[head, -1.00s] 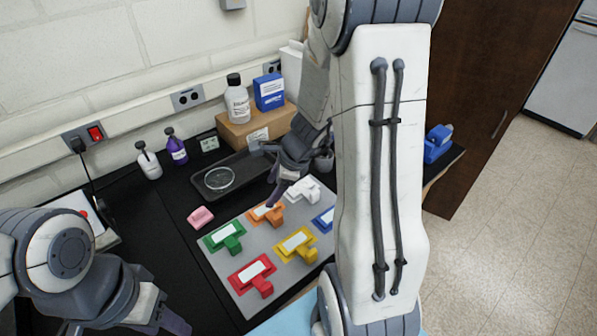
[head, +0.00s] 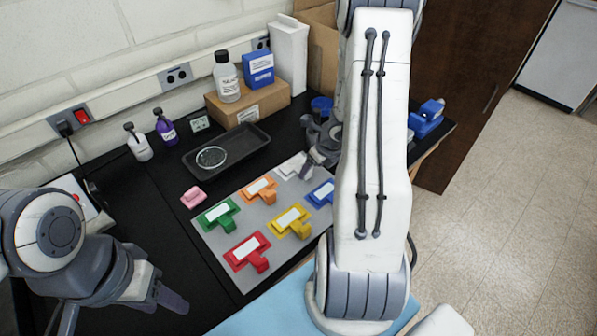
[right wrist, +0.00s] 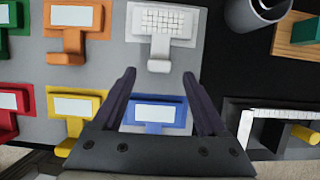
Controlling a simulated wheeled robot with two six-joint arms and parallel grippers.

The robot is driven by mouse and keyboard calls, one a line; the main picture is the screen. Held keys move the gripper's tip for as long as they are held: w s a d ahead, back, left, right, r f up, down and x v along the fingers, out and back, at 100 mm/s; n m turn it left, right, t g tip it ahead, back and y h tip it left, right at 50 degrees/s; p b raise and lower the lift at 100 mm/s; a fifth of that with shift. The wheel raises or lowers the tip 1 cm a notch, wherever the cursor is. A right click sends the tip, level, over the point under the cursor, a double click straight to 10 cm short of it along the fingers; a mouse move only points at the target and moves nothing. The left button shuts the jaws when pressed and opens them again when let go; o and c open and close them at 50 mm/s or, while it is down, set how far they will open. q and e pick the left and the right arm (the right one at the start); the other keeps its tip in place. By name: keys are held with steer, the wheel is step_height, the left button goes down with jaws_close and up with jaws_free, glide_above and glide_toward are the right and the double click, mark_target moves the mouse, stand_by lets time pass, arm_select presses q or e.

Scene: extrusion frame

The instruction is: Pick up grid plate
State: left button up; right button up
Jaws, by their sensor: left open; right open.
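The grid plate is the white piece with a grid-marked face (right wrist: 163,22) and a tab, lying on the grey mat (right wrist: 105,80). In the head view the white plate (head: 291,166) is at the mat's far right corner, partly hidden by my right gripper (head: 316,160). In the right wrist view my right gripper (right wrist: 158,78) is open and empty. Its fingertips point toward the plate's tab and appear short of it. A blue plate (right wrist: 155,113) shows between the fingers. My left gripper (head: 172,301) is at the lower left of the head view, away from the plates.
Orange (head: 259,189), green (head: 217,215), yellow (head: 290,221) and red (head: 247,252) plates lie on the mat. A black tray (head: 250,142) with a dish (head: 211,157) lies behind. A dark cup (right wrist: 257,14) stands right of the white plate.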

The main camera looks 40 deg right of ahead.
mark_target(299, 166)
steer(key=x, duration=0.3)
steer(key=shift+s, duration=0.15)
jaws_close()
steer(key=shift+r, duration=0.1)
